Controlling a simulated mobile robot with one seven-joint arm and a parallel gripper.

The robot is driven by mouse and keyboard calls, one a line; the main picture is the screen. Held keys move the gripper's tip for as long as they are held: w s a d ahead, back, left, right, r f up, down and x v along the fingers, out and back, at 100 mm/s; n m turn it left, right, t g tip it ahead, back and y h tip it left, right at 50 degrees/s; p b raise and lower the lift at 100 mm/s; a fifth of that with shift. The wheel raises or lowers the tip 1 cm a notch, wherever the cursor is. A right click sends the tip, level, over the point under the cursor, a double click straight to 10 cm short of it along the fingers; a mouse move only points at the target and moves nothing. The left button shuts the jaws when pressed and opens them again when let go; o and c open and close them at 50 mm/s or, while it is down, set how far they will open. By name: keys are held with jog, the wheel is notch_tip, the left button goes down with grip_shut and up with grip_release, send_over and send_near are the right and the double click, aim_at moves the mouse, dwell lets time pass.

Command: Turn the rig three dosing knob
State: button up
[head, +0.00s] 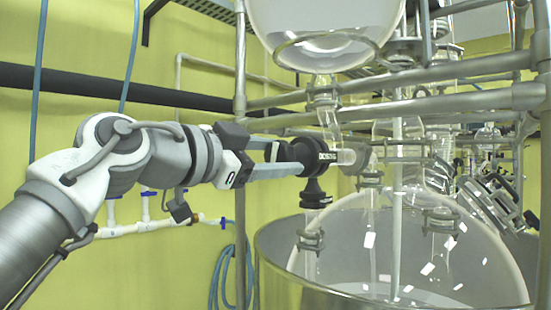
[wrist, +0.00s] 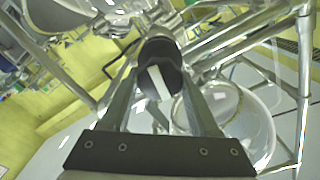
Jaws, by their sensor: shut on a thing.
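The dosing knob (head: 307,157) is black with white lettering on its rim. It sits on the glass line between the upper glass vessel (head: 325,30) and the large lower glass vessel (head: 400,240). My gripper (head: 290,158) reaches it from the left, with its fingers on either side of the knob. In the wrist view the black knob (wrist: 160,72) has a white bar on its face and lies between the ends of my two fingers (wrist: 162,85). The gripper is shut on it. The far side of the knob is hidden.
A metal pipe frame (head: 450,103) surrounds the glassware. A second black fitting (head: 314,193) stands just below the knob. A metal bath (head: 270,250) holds the lower vessel. A black pipe (head: 140,92) runs along the yellow wall behind my arm.

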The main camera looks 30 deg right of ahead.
jog(key=n+b, duration=0.2)
jog(key=n, duration=0.1)
jog(key=shift+f+n, duration=0.1)
jog(key=shift+n, duration=0.3)
jog(key=n, duration=0.4)
jog(key=shift+n+b, duration=0.3)
jog(key=shift+b, duration=0.1)
jog(key=n, duration=0.4)
jog(key=shift+w, duration=0.1)
jog(key=shift+n, duration=2)
jog(key=o, duration=1.4)
jog(key=shift+a, duration=0.1)
